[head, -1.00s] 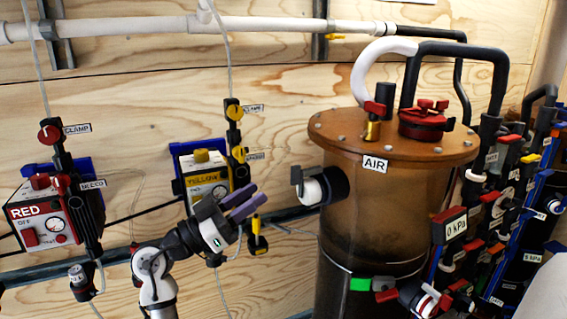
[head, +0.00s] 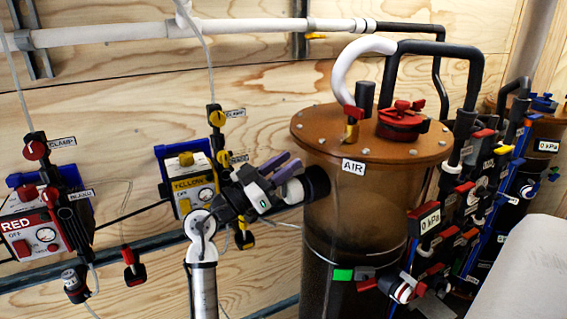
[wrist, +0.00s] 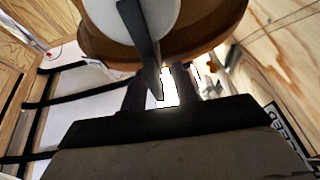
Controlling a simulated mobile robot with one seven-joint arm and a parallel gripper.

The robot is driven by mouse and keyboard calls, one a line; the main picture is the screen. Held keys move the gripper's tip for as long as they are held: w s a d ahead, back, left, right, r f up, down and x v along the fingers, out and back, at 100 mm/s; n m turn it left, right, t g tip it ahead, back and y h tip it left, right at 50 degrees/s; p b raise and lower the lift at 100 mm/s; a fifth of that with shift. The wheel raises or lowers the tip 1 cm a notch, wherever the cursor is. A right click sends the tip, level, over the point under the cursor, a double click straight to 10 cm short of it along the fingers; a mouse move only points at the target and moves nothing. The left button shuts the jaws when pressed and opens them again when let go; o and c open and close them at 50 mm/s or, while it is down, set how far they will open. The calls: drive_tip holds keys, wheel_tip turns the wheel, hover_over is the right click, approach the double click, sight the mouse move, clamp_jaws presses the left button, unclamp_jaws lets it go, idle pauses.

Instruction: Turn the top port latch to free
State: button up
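The brown tank (head: 345,205) labelled AIR has a black side port (head: 317,182) high on its left wall. In the wrist view the port's white round face (wrist: 108,18) carries a dark bar-shaped latch (wrist: 143,40) that slopes down toward my fingers.
A red cap (head: 402,120) and bent hoses sit on the tank lid. A lower port with a green tag (head: 343,274) is at the tank's front. The YELLOW box (head: 190,185) and RED box (head: 35,230) are on the wooden wall at left. Crowded valves (head: 470,195) stand at right.

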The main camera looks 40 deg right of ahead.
clamp_jaws()
drive_tip(key=shift+n+t, duration=0.4)
drive_tip(key=shift+w+d+f+n+t+y+p, duration=0.1)
drive_tip(key=shift+w+f+n+t+y+p, duration=0.65)
drive_tip(key=shift+n, duration=2.65)
drive_tip(key=shift+w+f+n+t+y+p, duration=0.1)
drive_tip(key=shift+n+t+y+p, duration=0.6)
drive_tip(key=shift+n+t+p, duration=1.95)
drive_tip(key=shift+w+d+f+n+t+y+p, duration=0.15)
drive_tip(key=shift+w+f+n+y+p, duration=0.5)
drive_tip(key=shift+n, duration=3.5)
drive_tip(key=shift+s+a+r, duration=0.1)
drive_tip(key=shift+s+r, duration=0.15)
